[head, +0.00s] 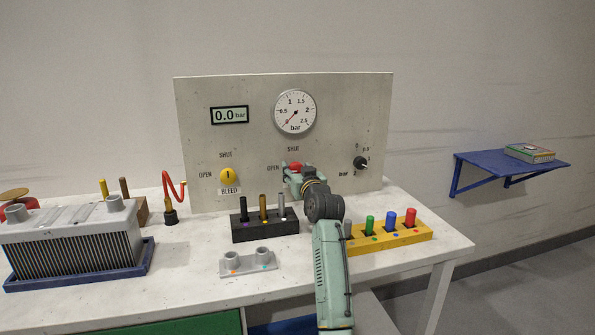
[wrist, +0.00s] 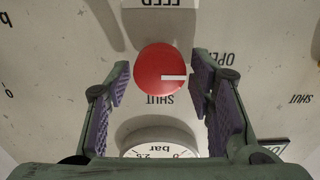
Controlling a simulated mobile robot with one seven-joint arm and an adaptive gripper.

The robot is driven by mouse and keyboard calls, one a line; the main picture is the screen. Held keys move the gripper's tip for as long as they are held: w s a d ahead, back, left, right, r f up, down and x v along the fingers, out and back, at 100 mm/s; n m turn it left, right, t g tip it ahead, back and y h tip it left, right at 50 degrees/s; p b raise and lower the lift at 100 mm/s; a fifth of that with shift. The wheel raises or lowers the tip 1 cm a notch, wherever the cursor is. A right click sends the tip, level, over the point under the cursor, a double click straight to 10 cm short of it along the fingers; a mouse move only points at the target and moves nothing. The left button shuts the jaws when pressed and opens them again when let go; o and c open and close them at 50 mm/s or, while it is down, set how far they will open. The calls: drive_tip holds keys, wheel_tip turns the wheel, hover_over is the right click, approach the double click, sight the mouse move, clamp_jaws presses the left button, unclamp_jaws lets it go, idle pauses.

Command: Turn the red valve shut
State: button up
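The red valve (wrist: 158,72) is a round red knob with a white line on its face, on the upright panel (head: 345,110). In the upside-down wrist view the line points right, toward the OPEN label; SHUT is printed below the knob. In the head view the red valve (head: 295,166) shows partly behind my gripper (head: 299,178). In the wrist view my gripper (wrist: 161,80) is open, with one purple-padded finger on each side of the knob. Narrow gaps show between pads and knob, so it is not gripped.
A yellow BLEED knob (head: 228,176) is left of the red valve, and a small black knob (head: 361,163) is right. The dial gauge (head: 296,112) sits above; the display (head: 229,115) reads 0.0 bar. A black peg block (head: 265,226) and yellow peg block (head: 390,238) stand in front.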

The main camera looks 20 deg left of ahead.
drive_tip(key=c, duration=0.8)
drive_tip(key=m+p, duration=0.1)
drive_tip(key=m, duration=0.1)
drive_tip(key=shift+r+m, duration=0.1)
drive_tip(key=shift+m, duration=0.3)
drive_tip(key=shift+c, duration=0.2)
drive_tip(key=shift+d+m+p, duration=0.1)
drive_tip(key=shift+m+p, duration=0.2)
drive_tip(key=shift+m, duration=0.6)
drive_tip(key=o, duration=1.1)
drive_tip(key=v, duration=1.2)
drive_tip(key=shift+o, duration=0.3)
drive_tip(key=shift+w, duration=0.1)
